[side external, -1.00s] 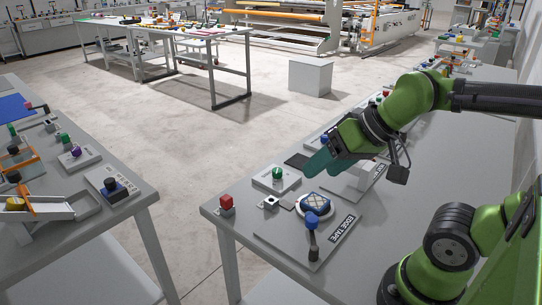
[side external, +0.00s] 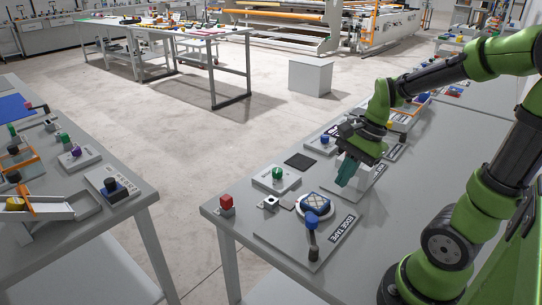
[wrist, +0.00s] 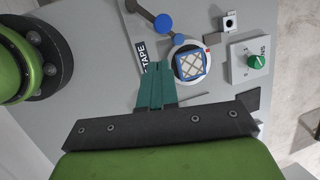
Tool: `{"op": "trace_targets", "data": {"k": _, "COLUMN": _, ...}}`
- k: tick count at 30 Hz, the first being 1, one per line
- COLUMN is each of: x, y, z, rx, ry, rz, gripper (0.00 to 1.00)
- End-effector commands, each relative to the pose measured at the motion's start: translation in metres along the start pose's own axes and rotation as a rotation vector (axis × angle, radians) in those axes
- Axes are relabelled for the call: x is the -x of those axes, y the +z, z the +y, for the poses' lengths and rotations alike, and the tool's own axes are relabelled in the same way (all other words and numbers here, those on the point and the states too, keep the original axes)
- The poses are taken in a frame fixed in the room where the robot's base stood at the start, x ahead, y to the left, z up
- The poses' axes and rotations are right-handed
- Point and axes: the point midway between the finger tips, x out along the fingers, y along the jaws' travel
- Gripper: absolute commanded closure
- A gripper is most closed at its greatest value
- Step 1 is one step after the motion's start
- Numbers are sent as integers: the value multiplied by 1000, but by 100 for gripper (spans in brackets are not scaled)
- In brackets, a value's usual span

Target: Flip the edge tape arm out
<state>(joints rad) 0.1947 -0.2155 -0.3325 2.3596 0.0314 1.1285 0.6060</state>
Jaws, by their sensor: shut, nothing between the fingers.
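The edge tape plate (side external: 275,237) lies at the near corner of the bench in the side view, with its "EDGE TAPE" label along the right side. Its short dark arm (side external: 313,240) has a blue knob (side external: 312,222) at the end by a white round base (side external: 328,212) bearing a blue patterned square (side external: 315,202). In the wrist view the dark arm (wrist: 146,12) and blue knob (wrist: 163,23) show at the top. My gripper (side external: 343,184) is shut and empty, its teal fingers pointing down above the bench, behind and right of the plate. In the wrist view its fingertips (wrist: 158,65) appear beside the white base, apart from the knob.
A green knob (side external: 277,173) on a grey block, a red button (side external: 226,201) and a small white block (side external: 270,202) sit near the plate. A dark flat pad (side external: 299,160) lies behind. More labelled fixtures line the bench beyond my gripper.

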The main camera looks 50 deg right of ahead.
Motion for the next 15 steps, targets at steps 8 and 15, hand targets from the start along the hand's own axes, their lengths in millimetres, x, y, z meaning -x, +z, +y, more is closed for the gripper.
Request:
{"op": "trace_targets", "data": {"k": 8, "x": -13, "y": -50, "z": 21, "rx": -1013, "ry": 180, "rz": -69, "gripper": 100}}
{"op": "trace_targets", "data": {"k": 15, "x": -13, "y": -73, "z": 33, "rx": -1794, "ry": 322, "rz": -62, "gripper": 100}}
